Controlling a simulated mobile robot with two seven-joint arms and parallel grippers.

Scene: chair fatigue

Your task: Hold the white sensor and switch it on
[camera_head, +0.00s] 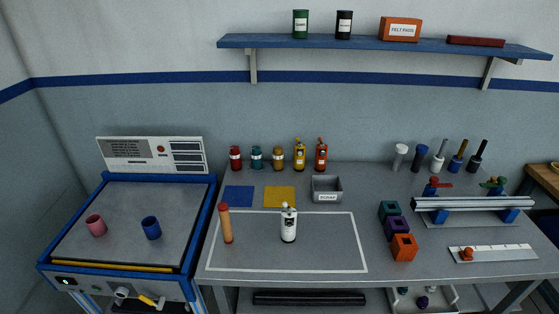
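A white upright device with dark markings and a small top (289,224) stands inside the white outline on the grey bench. It is the white object that best fits the sensor, but it is too small to show a switch or whether it is on. It stands apart from the things around it. Neither of my grippers shows in the head view, and nothing is touching the white device.
Several bottles (278,158) and a scrap tray (327,188) are behind. Colored blocks (403,247) and a rail fixture (470,204) are right. The outlined area's front (290,260) is clear. A blue-framed machine (130,220) stands left.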

